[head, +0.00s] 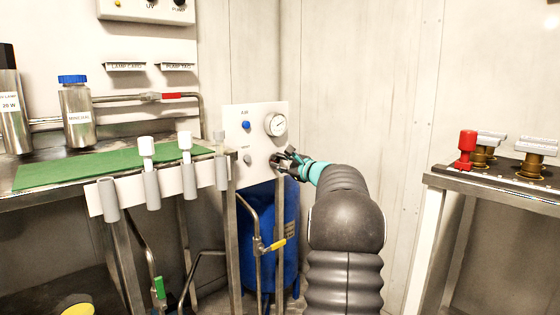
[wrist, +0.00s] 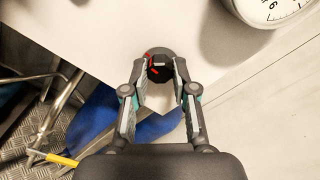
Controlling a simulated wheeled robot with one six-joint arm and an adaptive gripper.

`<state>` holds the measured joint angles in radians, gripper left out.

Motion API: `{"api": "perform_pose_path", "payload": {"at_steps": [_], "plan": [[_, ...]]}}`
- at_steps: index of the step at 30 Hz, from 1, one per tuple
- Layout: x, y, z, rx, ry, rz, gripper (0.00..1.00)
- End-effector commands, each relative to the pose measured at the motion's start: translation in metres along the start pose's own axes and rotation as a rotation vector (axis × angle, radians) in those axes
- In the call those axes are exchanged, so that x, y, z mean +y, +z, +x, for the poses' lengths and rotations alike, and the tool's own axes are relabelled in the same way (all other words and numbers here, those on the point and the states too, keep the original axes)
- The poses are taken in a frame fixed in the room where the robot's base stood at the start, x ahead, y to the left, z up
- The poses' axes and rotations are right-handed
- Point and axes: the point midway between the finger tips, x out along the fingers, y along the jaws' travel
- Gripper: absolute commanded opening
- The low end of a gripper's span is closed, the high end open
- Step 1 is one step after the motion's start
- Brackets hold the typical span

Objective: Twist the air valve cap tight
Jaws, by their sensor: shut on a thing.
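The air valve cap (wrist: 159,68) is a small black round knob with red marks on the white air panel (head: 233,116). My gripper (wrist: 159,88) is at the cap, with one finger on each side of it, shut on it. In the head view my gripper (head: 283,160) reaches the lower right part of the panel, and its fingers hide the cap there. The pressure gauge (head: 276,124) sits above the cap; part of it shows in the wrist view (wrist: 275,8).
A blue button (head: 246,125) and a grey knob (head: 247,158) are on the panel's left. A blue tank (head: 262,225) stands below. The bench with a green mat (head: 110,165) is at left. Another bench (head: 490,187) with valves is at right.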

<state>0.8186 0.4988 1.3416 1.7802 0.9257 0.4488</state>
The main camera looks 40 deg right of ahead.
Motion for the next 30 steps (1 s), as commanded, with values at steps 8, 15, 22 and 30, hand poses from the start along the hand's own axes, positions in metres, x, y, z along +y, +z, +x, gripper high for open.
{"api": "perform_pose_path", "payload": {"at_steps": [8,15,22,30], "plan": [[-0.0006,-0.0003,0.0,0.001,-0.002,0.014,0.0],[-0.0006,-0.0002,0.0,0.001,-0.002,0.013,0.34],[-0.0003,-0.0001,0.0,0.001,-0.001,0.012,0.52],[-0.0013,0.0003,-0.0078,0.001,-0.002,0.012,0.52]]}}
